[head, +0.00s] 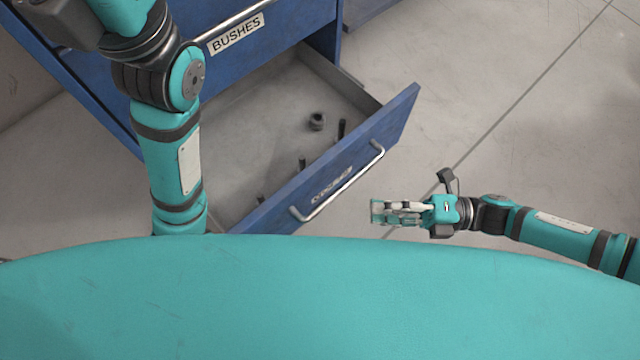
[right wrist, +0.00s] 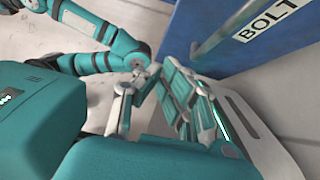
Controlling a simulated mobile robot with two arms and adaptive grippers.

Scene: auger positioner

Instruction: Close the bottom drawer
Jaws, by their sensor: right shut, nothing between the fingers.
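The bottom drawer (head: 345,165) of the blue cabinet is pulled well out, with its blue front toward me and a pale bar handle (head: 340,185) on it. Several small dark parts stand inside. My right gripper (head: 380,212) is shut and empty, in front of the drawer front near the handle in the picture, apparently apart from it. In the right wrist view, a blue front with a "BOLT" label (right wrist: 265,22) and a bar shows beyond the gripper's fingers (right wrist: 165,85). My left arm comes down over the drawer's left side; its gripper is hidden behind my teal body.
The drawer labelled "BUSHES" (head: 237,34) above is shut, with its own bar handle. Grey floor (head: 500,100) lies open to the right of the drawer. My left arm crosses in front of the cabinet's left part.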

